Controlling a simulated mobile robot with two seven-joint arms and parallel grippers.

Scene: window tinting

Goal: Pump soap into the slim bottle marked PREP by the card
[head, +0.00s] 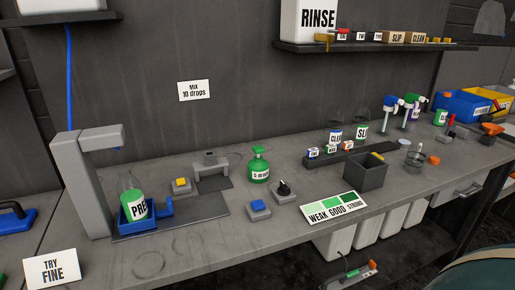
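The clear slim bottle (131,187) with a green-and-white label, whose visible letters read PRE, stands in a blue holder (163,205) on a dark plate, below the grey dispenser arm (95,137). I cannot tell a liquid level in it. A squat green bottle (258,168) with a green top and a small white label stands apart on the bench to the right; its label is too small to read surely. The wall card (194,90) reads MIX 10 drops. Neither of my grippers is in view.
A yellow button (181,184), a blue button (258,207) and a black knob (284,187) stand on the bench. A grey arch (211,160), a WEAK GOOD STRONG card (334,208) and a dark box (365,173) are nearby.

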